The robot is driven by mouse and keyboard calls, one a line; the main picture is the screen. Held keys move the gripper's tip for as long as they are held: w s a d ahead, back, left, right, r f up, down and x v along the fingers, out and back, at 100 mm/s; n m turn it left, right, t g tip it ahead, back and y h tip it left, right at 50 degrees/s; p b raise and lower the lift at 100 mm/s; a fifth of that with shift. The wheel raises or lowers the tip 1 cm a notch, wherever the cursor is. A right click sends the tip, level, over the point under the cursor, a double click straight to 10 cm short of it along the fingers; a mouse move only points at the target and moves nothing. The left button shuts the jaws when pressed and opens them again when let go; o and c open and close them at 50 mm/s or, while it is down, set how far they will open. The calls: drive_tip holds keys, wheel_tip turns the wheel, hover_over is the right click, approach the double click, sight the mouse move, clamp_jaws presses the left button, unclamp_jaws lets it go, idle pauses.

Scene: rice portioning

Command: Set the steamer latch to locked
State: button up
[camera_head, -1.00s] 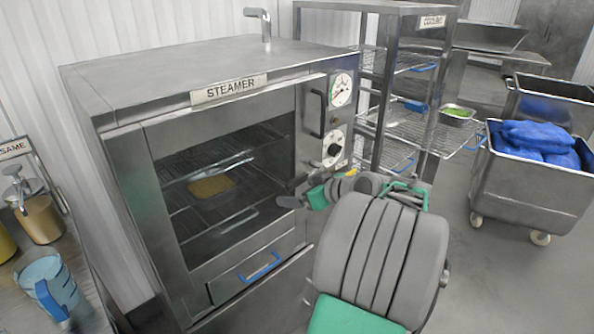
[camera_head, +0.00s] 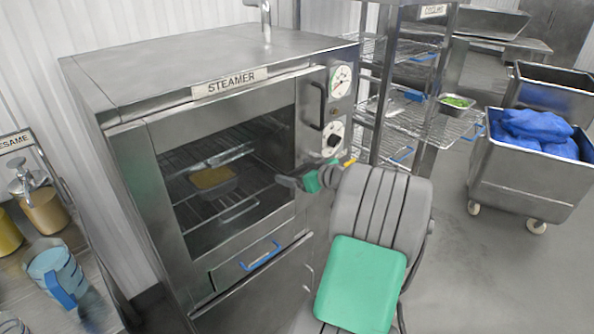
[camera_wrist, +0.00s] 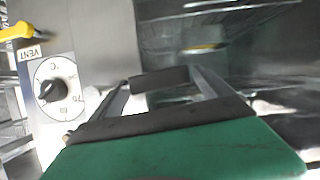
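The steamer (camera_head: 160,82) fills the middle left of the head view, and a pan (camera_head: 214,180) of yellow-brown food sits on a rack inside. A dark vertical handle (camera_head: 313,106) is on its front at the right. No latch can be made out for certain, nor whether it is locked. My gripper (camera_head: 284,181) is in front of the lower right of the window, below the vent dial (camera_head: 333,138). In the wrist view its fingers (camera_wrist: 160,80) have a dark bar across their ends; whether this is the pads or a held part is unclear.
A yellow lever (camera_wrist: 14,31) and the dial marked VENT (camera_wrist: 54,88) are at the left in the wrist view. A wire shelf rack (camera_head: 410,118) stands right of the steamer. A cart (camera_head: 525,180) with blue bags is further right. A blue-handled jug (camera_head: 52,274) stands at lower left.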

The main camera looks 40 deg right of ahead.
drive_tip(key=c, duration=1.9)
drive_tip(key=shift+f+b, duration=0.1)
drive_tip(key=shift+b, duration=0.2)
